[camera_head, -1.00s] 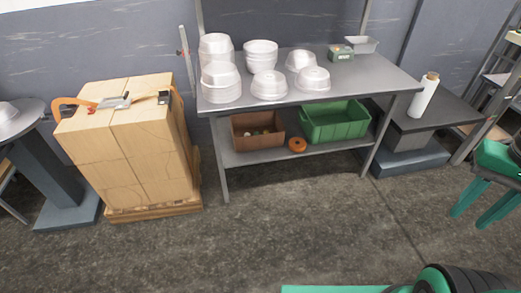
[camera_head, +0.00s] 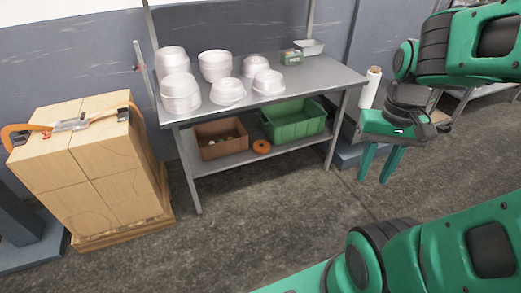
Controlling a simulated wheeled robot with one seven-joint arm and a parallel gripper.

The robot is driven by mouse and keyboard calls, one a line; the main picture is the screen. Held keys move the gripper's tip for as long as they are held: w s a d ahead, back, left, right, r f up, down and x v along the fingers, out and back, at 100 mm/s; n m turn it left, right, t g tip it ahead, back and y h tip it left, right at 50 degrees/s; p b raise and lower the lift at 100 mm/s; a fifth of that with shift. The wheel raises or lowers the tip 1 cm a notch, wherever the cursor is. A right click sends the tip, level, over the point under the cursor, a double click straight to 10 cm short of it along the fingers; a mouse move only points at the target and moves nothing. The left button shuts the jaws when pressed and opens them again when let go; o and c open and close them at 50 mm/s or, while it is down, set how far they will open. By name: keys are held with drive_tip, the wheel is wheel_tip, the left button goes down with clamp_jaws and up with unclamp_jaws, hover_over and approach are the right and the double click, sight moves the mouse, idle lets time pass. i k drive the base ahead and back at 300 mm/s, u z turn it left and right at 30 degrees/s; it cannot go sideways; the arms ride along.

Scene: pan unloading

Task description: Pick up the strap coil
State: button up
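The strap coil is most likely the small orange ring (camera_head: 262,146) lying on the lower shelf of the metal table, between the brown bin and the green crate. My gripper (camera_head: 373,181) hangs at the right of the table, with its green fingers pointing down and a gap between them. It is open and empty, to the right of the orange ring and apart from it.
On the lower shelf stand a brown bin (camera_head: 208,151) and a green crate (camera_head: 294,128). Boxes (camera_head: 90,180) on a pallet stand left. A white roll (camera_head: 371,88) is behind my gripper. Floor in front is clear.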

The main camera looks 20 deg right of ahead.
sight(262, 147)
drive_tip(key=u, duration=0.05)
drive_tip(key=i, duration=1)
drive_tip(key=z, duration=0.1)
